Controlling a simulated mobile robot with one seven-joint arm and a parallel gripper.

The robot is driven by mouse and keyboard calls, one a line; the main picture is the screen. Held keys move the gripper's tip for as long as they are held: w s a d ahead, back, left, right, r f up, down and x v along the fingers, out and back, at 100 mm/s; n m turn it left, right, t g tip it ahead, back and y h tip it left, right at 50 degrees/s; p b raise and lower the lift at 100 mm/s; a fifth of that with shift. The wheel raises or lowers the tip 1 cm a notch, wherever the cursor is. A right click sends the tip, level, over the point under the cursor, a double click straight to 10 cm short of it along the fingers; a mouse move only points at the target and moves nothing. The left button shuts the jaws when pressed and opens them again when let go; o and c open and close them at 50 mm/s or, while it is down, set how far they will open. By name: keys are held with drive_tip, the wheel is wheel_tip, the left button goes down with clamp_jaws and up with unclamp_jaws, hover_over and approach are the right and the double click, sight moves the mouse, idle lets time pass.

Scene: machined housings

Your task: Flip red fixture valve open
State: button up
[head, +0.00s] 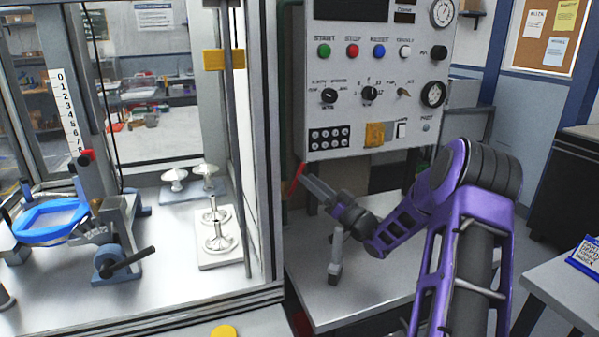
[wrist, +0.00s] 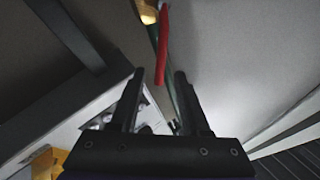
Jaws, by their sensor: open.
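The red valve handle (head: 296,179) is a slim lever on the green pipe beside the enclosure's right post, tilted in the head view. In the wrist view the red handle (wrist: 163,45) hangs from near a brass-coloured fitting (wrist: 147,10) at the top, and its lower end reaches the gap between my fingertips. My gripper (head: 308,183) is just right of the handle in the head view. In the wrist view my gripper (wrist: 159,76) is open with nothing held. I cannot tell whether a finger touches the handle.
A control panel (head: 340,35) with buttons and knobs stands above my arm. The glass-sided enclosure's post (head: 264,130) rises left of the handle. A small grey upright part (head: 336,255) stands on the metal table (head: 375,285) below my gripper.

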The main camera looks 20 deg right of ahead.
sight(300, 172)
drive_tip(key=shift+x, duration=2.3)
drive_tip(key=shift+c, duration=0.2)
clamp_jaws()
